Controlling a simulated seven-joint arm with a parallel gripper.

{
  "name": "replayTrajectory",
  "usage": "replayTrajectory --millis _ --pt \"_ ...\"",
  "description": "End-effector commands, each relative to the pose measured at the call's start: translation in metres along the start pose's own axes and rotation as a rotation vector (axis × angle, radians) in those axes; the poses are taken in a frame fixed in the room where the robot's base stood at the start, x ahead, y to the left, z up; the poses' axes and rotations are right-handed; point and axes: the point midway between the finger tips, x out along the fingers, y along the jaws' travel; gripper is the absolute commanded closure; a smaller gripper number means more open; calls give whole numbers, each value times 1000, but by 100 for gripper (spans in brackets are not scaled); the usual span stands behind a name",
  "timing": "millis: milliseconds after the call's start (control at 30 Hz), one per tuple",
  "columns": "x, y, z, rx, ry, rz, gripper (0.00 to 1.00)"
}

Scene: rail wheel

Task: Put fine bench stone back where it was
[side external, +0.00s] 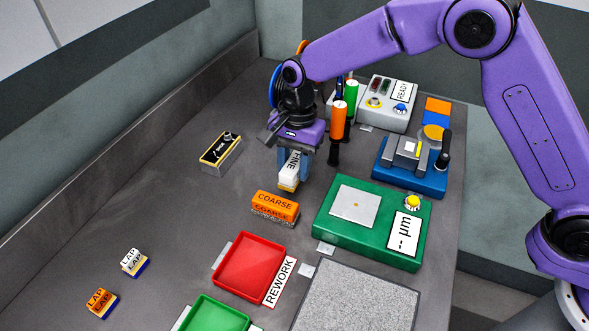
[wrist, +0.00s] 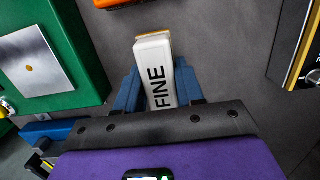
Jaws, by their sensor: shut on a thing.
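The fine bench stone (side external: 289,171) is a white block with a yellowish lower layer, labelled FINE. It also shows in the wrist view (wrist: 155,60), between the blue fingers. My gripper (side external: 294,166) is shut on it, with a finger on either side of the block. In the side view the stone is upright, just above or at the bench surface; I cannot tell whether it touches. The orange COARSE stone (side external: 275,206) lies on the bench nearer the camera, apart from my gripper. Its edge shows at the top of the wrist view (wrist: 120,3).
The green µm device (side external: 330,235) and blue fixture (side external: 405,181) stand right. Screwdrivers (side external: 338,120) stand close behind my gripper.

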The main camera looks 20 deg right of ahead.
Motion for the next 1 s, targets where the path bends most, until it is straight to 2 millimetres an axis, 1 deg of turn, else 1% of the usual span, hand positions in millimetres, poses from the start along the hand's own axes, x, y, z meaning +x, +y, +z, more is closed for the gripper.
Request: replayTrajectory --millis 33,133,500,533,567,600,867,1000 --pt "8 1 -1 1 -1 3 91" --pt "18 1 -2 1 0 2 91" --pt "22 1 -3 1 0 1 91" --pt "22 1 -3 1 0 1 59" --pt "22 1 -3 1 0 1 50" --pt "22 1 -3 1 0 1 37" --pt "22 1 -3 1 0 1 37" --pt "16 0 -2 1 0 -2 37"
